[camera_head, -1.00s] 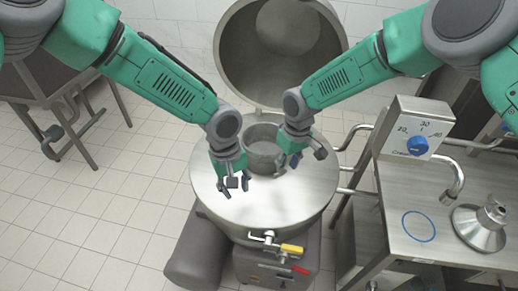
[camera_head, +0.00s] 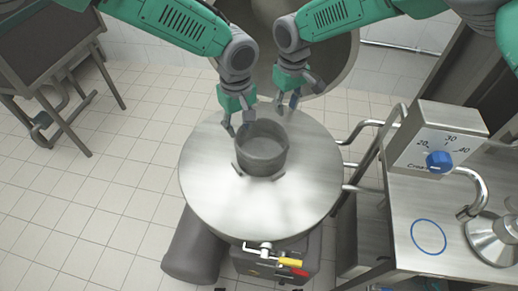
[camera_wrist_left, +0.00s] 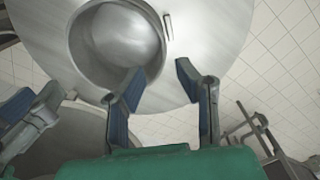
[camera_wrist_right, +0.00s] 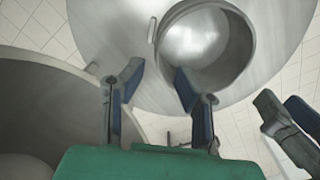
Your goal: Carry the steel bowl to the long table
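The steel bowl (camera_head: 262,150) stands upright on the round steel top (camera_head: 225,205) of a machine. It looks empty in the left wrist view (camera_wrist_left: 118,42) and the right wrist view (camera_wrist_right: 200,45). My left gripper (camera_head: 237,125) is open and empty at the bowl's far left side, with one finger overlapping its rim in the left wrist view. My right gripper (camera_head: 287,105) is open and empty at the far right side, one finger overlapping the rim in its wrist view. Contact cannot be told. A steel table (camera_head: 405,255) with a blue ring stands at the right.
A large round lid (camera_head: 335,65) stands open behind the machine. A dial box (camera_head: 435,140), curved pipes and a steel funnel-shaped part (camera_head: 492,240) are on the right. A dark table (camera_head: 45,45) stands at the far left. Tiled floor is clear between it and the machine.

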